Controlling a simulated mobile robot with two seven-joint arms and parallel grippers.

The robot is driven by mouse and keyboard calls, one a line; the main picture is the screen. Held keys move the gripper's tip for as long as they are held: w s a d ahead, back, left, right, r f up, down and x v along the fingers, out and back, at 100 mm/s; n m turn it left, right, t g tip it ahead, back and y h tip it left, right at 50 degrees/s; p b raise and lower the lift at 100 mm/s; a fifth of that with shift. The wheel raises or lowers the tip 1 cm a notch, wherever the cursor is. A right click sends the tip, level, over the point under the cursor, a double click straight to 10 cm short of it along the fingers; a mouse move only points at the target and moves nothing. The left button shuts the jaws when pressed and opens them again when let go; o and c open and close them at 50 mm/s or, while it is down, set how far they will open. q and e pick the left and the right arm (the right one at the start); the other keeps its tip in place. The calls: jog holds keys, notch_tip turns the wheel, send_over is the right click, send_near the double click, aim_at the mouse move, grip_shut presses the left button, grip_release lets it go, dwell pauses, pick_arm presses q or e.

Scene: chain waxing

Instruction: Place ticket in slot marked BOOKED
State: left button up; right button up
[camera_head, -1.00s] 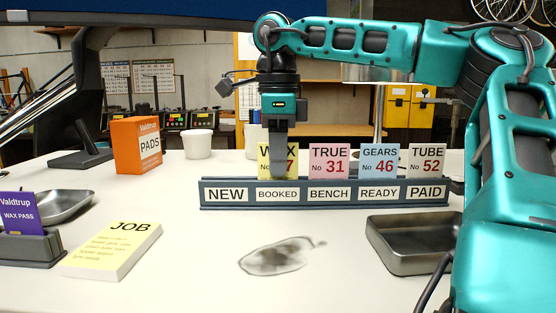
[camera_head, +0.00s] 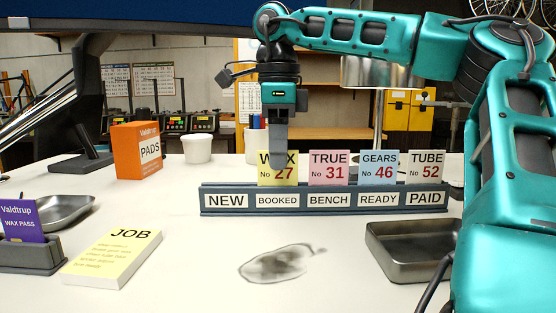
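The yellow WAX No 27 ticket (camera_head: 283,176) stands upright in the dark rack (camera_head: 330,211), above the label BOOKED (camera_head: 277,198). My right gripper (camera_head: 278,164) points down over it. Its fingers are seen edge-on, and the tip overlaps the ticket's top edge, covering part of the word WAX. I cannot tell whether the fingers still touch the ticket. The pink TRUE No 31 (camera_head: 329,169), blue GEARS No 46 (camera_head: 378,168) and grey TUBE No 52 (camera_head: 427,168) tickets stand over BENCH, READY and PAID. The place over NEW (camera_head: 226,200) is empty. My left gripper is not in view.
A metal tray (camera_head: 410,265) is at right. The counter before the rack is clear except for a dark smudge (camera_head: 277,263).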

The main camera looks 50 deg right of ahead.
notch_tip(320, 180, up, 9)
jog(key=shift+f+p, duration=0.15)
jog(key=shift+p, duration=0.95)
jog(key=shift+r, duration=0.5)
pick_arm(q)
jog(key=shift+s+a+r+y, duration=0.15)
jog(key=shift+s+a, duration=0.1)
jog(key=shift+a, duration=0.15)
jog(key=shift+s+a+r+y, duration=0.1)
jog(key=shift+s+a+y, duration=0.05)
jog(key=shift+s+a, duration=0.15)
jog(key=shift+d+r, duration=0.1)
